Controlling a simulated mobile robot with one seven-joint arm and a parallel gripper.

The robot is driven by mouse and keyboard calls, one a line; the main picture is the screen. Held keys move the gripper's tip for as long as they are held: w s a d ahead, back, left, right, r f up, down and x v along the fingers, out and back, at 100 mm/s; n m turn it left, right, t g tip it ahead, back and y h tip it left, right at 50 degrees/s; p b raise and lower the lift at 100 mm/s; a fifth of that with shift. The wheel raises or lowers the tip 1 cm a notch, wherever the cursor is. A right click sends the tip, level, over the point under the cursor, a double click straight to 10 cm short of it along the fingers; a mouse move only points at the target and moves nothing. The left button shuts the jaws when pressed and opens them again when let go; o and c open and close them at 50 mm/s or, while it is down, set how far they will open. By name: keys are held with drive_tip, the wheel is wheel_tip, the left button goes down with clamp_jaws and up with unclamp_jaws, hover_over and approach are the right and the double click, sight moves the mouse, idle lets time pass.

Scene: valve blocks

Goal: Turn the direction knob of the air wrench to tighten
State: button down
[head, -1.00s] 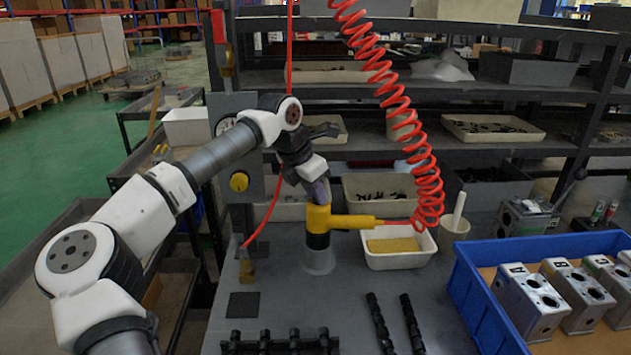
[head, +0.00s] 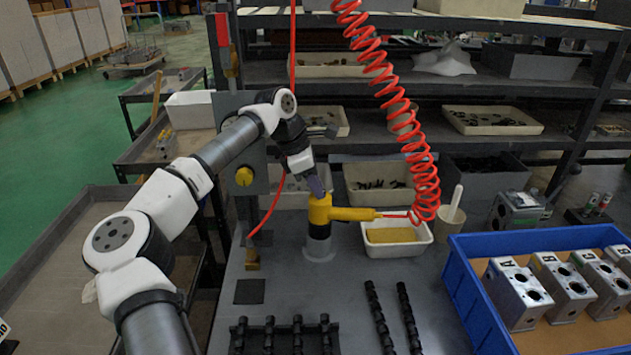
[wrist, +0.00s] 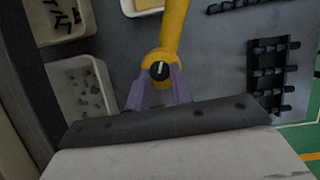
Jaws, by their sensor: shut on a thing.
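The yellow air wrench (head: 345,213) stands upright in a clear holder (head: 319,248) on the grey bench, its handle pointing right to the red coiled hose. In the wrist view the yellow wrench body (wrist: 174,35) runs up from its round end. The dark direction knob (wrist: 160,70) with a pale pointer line shows there, the line close to upright in the picture. My gripper (head: 319,188) comes down from above onto the wrench's top end. In the wrist view its two purple fingers (wrist: 160,84) sit on either side of the knob, shut on it.
A white tray with a yellow sponge (head: 391,235) stands right of the wrench. A blue crate (head: 478,318) with lettered valve blocks is at the front right. Racks of black parts (head: 284,335) lie in front. The red coiled hose (head: 412,150) hangs close by on the right.

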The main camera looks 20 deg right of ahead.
idle(0.3)
drive_tip(key=c, duration=1.2)
unclamp_jaws()
drive_tip(key=b+v, duration=0.1)
drive_tip(key=v, duration=0.6)
drive_tip(key=shift+r+b, duration=0.25)
drive_tip(key=shift+b, duration=0.05)
